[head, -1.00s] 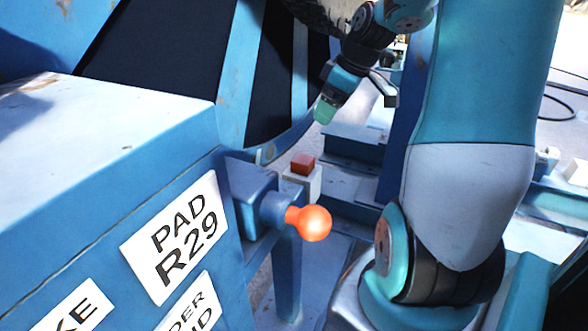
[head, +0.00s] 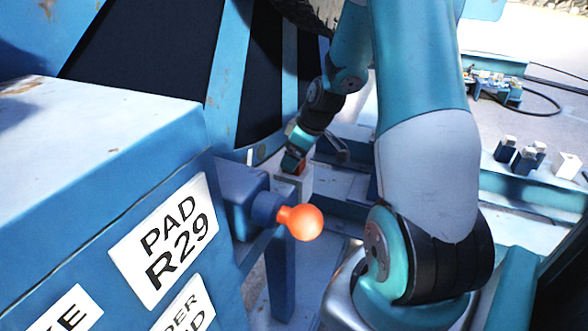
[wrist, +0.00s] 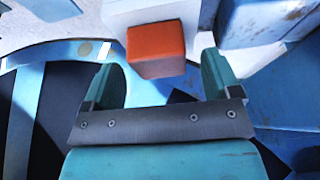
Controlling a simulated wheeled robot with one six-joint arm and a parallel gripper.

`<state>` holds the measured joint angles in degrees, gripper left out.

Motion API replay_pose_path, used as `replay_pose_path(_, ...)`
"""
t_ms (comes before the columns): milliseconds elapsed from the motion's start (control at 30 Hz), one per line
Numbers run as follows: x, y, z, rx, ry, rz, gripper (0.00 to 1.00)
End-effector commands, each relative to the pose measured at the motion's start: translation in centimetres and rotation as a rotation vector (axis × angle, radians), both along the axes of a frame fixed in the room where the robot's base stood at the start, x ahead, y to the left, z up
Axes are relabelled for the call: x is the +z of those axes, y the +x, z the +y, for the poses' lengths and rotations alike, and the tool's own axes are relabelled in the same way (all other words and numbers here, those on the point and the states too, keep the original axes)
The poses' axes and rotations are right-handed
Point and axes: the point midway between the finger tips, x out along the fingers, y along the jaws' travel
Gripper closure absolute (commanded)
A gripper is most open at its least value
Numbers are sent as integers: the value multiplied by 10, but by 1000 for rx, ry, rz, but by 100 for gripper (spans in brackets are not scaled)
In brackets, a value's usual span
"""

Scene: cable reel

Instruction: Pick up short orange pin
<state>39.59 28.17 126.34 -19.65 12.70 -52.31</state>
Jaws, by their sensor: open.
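The short orange pin is a squat, square orange-red block (wrist: 156,48) on top of a white post (wrist: 150,10). In the wrist view it shows between the tips of my gripper (wrist: 160,66), with a gap on each side. The fingers are open and hold nothing. In the head view my gripper (head: 294,160) points down at the top of the white post (head: 304,184), and only a sliver of the orange pin (head: 300,168) shows beside it. I cannot tell how deep the pin sits between the fingers.
A blue cabinet labelled PAD R29 (head: 165,237) stands at the left. An orange ball knob (head: 300,222) sticks out from its side, close in front of the post. The dark reel (head: 250,80) is behind. Several small blocks (head: 524,160) stand on a blue beam at the right.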

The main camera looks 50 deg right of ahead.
Motion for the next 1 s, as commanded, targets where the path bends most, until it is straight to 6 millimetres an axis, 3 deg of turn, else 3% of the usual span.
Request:
replay_pose_path(133,-14,6,2,0,0,0,17)
replay_pose_path(367,-16,6,2,-1,-1,-2,17)
replay_pose_path(700,-15,7,1,0,-2,-4,86)
replay_pose_path(1000,-12,7,1,0,-2,-5,86)
